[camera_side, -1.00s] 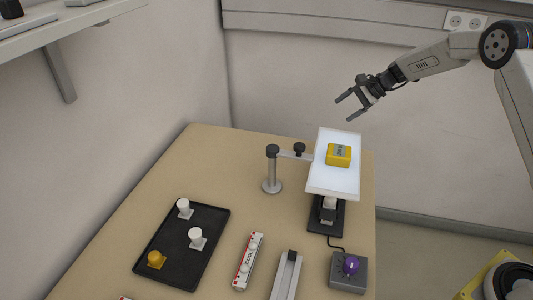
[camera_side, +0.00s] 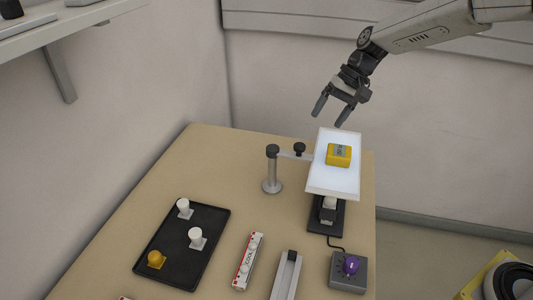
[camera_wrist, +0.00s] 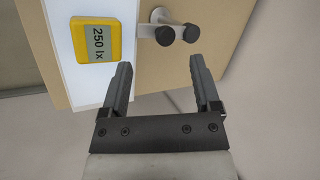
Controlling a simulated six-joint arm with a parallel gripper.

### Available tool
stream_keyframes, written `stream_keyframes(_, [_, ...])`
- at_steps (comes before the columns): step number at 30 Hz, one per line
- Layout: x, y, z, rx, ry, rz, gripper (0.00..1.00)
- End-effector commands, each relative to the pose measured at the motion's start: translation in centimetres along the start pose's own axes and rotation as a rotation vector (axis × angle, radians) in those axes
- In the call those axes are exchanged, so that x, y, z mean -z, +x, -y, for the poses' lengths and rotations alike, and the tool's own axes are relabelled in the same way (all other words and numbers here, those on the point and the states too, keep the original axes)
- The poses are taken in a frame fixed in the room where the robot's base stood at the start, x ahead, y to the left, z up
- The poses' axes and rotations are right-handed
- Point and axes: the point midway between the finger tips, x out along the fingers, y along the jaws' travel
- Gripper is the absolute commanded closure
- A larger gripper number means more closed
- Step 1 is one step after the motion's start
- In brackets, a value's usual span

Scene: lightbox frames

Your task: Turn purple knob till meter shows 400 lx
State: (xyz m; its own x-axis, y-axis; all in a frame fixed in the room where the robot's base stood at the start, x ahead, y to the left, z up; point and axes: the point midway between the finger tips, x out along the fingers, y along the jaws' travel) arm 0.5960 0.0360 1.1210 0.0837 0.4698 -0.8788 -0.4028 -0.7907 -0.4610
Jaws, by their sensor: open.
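The purple knob (camera_side: 351,265) sits on a grey control box (camera_side: 341,281) at the table's front right, joined by a cable to the light panel's stand. The yellow meter (camera_side: 339,154) lies on the lit white panel (camera_side: 332,184). In the wrist view the meter (camera_wrist: 96,40) reads 250 lx. My gripper (camera_side: 331,116) is open and empty, above and behind the panel's far edge, well away from the knob. In the wrist view the open jaws (camera_wrist: 160,75) have nothing between them. The knob is outside the wrist view.
A clamp post (camera_side: 272,170) with black knobs stands left of the panel. A black tray (camera_side: 178,255) with two white pieces and a yellow one lies at the left. A labelled bar (camera_side: 247,261) and a grey rail (camera_side: 287,277) lie left of the control box.

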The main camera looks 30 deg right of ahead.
Motion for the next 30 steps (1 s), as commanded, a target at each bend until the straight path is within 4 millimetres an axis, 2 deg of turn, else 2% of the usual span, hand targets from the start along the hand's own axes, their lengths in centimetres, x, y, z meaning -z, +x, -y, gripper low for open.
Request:
stream_keyframes(1, [-2.2,0.5,0.8,-0.038,-0.107,0.017,0.20])
stream_keyframes(6, [-8.9,1.8,1.6,-0.162,-0.481,0.078,0.20])
stream_keyframes(9, [-12.6,2.3,1.4,-0.228,-0.707,0.120,0.20])
stream_keyframes(13, [-16.6,2.8,0.7,-0.298,-0.971,0.177,0.20])
stream_keyframes(21, [-21.1,3.1,-0.8,-0.375,-1.298,0.254,0.20])
stream_keyframes(30, [-23.8,3.3,-2.2,-0.424,-1.527,0.313,0.20])
